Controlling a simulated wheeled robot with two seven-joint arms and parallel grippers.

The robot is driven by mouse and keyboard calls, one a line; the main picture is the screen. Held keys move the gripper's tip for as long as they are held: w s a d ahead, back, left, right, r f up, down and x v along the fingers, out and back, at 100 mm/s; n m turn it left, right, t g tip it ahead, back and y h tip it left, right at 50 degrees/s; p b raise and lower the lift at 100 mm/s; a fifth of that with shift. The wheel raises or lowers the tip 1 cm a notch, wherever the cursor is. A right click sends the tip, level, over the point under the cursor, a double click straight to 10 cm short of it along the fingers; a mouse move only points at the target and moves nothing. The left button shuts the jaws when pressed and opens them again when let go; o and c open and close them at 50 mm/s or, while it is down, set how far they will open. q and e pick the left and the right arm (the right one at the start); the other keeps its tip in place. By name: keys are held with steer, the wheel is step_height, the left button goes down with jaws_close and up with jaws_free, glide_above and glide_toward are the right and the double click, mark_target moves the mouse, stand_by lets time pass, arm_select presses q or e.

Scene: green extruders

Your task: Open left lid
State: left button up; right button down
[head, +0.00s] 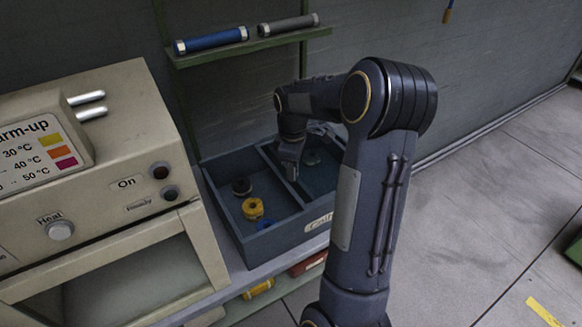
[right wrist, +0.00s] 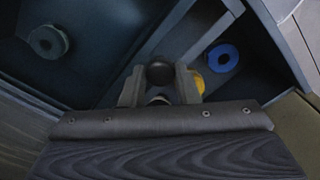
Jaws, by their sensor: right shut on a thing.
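An open dark blue-grey box (head: 285,241) with two compartments stands in the middle of the head view. Its left compartment holds a black ring (head: 241,187), a yellow ring (head: 252,208) and a blue ring (head: 265,224). My right gripper (head: 291,172) points down at the divider. In the right wrist view its fingers (right wrist: 160,88) are shut on a dark round knob (right wrist: 160,73); I cannot tell what it belongs to. The blue ring (right wrist: 222,58) shows beside the fingers, the yellow ring (right wrist: 197,82) partly behind one. No lid can be clearly made out. My left gripper is out of view.
A beige warm-up machine (head: 115,150) with knobs stands close on the left of the box. A green shelf (head: 250,47) with a blue tube (head: 211,40) and a grey tube (head: 288,25) hangs behind. The right compartment holds a greenish ring (right wrist: 48,40). Floor is open on the right.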

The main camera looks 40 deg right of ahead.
steer(key=c, duration=1.1)
jaws_free()
step_height(320, 180, up, 8)
steer(key=shift+f, duration=0.1)
steer(key=shift+a, duration=0.1)
steer(key=s+a+m+t+y, duration=0.2)
steer(key=s+a+m, duration=0.2)
steer(key=s+a, duration=0.5)
steer(key=s+a+m+t+y, duration=0.1)
steer(key=s+a+m+t, duration=0.2)
steer(key=s+a, duration=0.6)
steer(key=a+m, duration=0.1)
steer(key=a, duration=0.4)
steer(key=shift+s+a+f+t+y, duration=0.15)
steer(key=shift+a+f+t+y, duration=0.15)
steer(key=shift+y, duration=0.1)
